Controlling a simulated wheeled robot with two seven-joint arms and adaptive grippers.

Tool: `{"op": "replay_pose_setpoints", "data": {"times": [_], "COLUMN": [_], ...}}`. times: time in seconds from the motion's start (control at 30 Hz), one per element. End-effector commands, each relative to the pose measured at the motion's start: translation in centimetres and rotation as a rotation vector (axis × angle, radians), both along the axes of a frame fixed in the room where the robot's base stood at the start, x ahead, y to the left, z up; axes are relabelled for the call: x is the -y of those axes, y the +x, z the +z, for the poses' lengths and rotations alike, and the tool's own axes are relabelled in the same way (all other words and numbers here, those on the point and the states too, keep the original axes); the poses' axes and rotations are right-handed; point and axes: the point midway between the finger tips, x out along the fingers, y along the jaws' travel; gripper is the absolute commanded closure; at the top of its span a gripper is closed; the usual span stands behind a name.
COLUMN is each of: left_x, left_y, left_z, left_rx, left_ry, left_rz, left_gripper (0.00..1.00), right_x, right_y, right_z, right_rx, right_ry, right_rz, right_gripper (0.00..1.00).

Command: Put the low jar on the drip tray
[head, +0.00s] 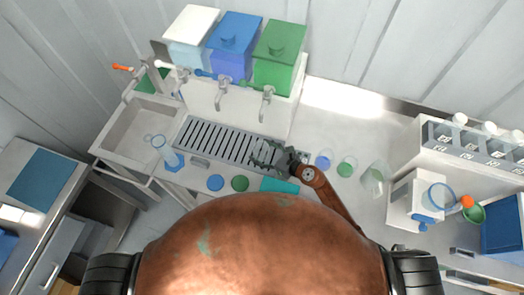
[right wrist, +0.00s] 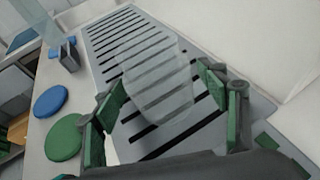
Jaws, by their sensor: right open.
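The low jar (right wrist: 158,78) is a clear, faint vessel between the fingers of my right gripper (right wrist: 160,88) in the right wrist view. The slotted drip tray (right wrist: 108,38) lies beneath it, and its slots show through the jar. The jar appears to be standing on the tray; its contact with the tray is hard to make out. The fingers are open on either side of it. In the head view my right gripper (head: 268,154) is over the right end of the drip tray (head: 214,142), and the jar is hardly visible there. My left gripper is not in view.
A tall clear cylinder (head: 160,143) stands left of the tray. Blue (head: 215,183) and green (head: 240,184) discs lie in front. A clear beaker (head: 375,179) stands to the right. Taps (head: 266,103) and lidded tanks (head: 280,52) are behind the tray.

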Motion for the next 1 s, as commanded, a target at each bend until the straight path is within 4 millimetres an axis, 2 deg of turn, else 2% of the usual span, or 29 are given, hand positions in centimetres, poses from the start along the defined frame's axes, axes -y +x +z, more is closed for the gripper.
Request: {"op": "replay_pose_setpoints", "data": {"times": [0.2, 0.7, 1.0], "left_x": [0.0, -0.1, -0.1], "left_y": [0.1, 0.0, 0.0], "left_z": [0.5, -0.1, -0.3], "left_rx": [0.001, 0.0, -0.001], "left_ry": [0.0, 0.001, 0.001], "left_rz": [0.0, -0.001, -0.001], "left_gripper": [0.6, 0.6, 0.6], "right_x": [0.2, 7.0, 8.5], "right_y": [-0.1, -6.0, -7.2], "right_z": [0.5, 4.0, 5.0], "right_rx": [0.0, -0.001, -0.001], "right_ry": [-0.001, -0.002, 0.001], "right_rz": [-0.001, 0.0, 0.0], "right_gripper": [0.33, 0.33, 0.33]}}
